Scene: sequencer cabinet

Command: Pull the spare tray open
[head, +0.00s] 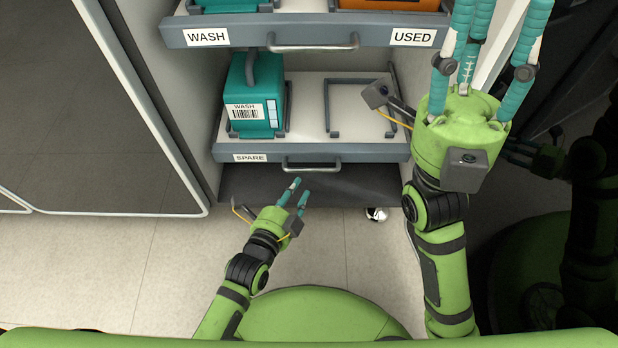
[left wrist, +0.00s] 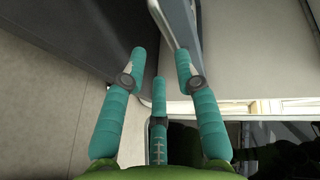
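The spare tray (head: 380,152) is a grey shelf with a blue-grey front, labelled SPARE at its left end. Its bar handle (head: 311,165) is at the middle of that front. A teal WASH container (head: 252,105) stands on the tray's left side, beside an empty wire holder (head: 335,132). My left gripper (head: 297,186) is just in front of and below the handle. Its teal fingers are apart, with nothing clearly held; contact with the handle cannot be told. The left wrist view shows the spread fingers (left wrist: 161,60) near a grey edge. My right gripper (head: 497,20) is raised at the right, fingers spread and empty.
The upper tray (head: 370,34), labelled WASH and USED, has its own handle (head: 312,45) and lies above the spare tray. A dark cabinet door (head: 90,110) is at the left. Light floor (head: 180,260) is open before the cabinet. A dark glossy surface (head: 530,220) is at the right.

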